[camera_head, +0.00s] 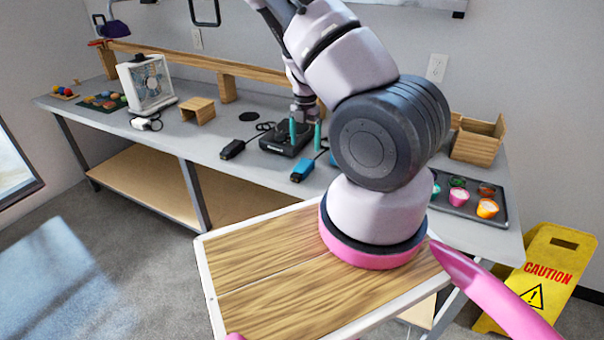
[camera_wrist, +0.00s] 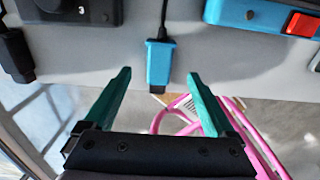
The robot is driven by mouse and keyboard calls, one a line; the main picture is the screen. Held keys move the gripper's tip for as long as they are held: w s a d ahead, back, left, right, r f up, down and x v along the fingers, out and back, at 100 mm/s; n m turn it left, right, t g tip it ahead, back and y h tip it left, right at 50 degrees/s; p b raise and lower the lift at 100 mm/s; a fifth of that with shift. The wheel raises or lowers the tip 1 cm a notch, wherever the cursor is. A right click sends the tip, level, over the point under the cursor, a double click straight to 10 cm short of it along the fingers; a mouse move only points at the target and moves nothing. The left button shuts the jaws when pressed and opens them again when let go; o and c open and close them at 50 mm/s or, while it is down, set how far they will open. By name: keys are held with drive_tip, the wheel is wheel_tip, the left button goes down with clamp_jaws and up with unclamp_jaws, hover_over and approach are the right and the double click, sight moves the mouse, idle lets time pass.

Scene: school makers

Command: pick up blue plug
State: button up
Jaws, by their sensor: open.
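The blue plug (camera_head: 303,170) lies near the front edge of the grey table (camera_head: 215,125), with a black cable running back from it. In the wrist view, the blue plug (camera_wrist: 159,64) appears between and just beyond the tips of my gripper (camera_wrist: 159,76). My gripper's two teal fingers are apart, with nothing held. In the head view, my gripper (camera_head: 305,134) points down over the table, behind the plug. I cannot tell the exact height gap from fingers to plug.
A black plug (camera_head: 232,149) and a black device (camera_head: 285,139) lie left of the blue plug. A blue device with a red switch (camera_wrist: 300,24) is at right in the wrist view. A tray of cups (camera_head: 463,212) and a caution sign (camera_head: 540,272) stand right.

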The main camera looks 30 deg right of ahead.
sight(305, 162)
wheel_tip(305, 162, down, 9)
drive_tip(key=shift+w+d+f, duration=0.1)
drive_tip(key=shift+f, duration=0.05)
clamp_jaws()
drive_tip(key=shift+r, duration=5.05)
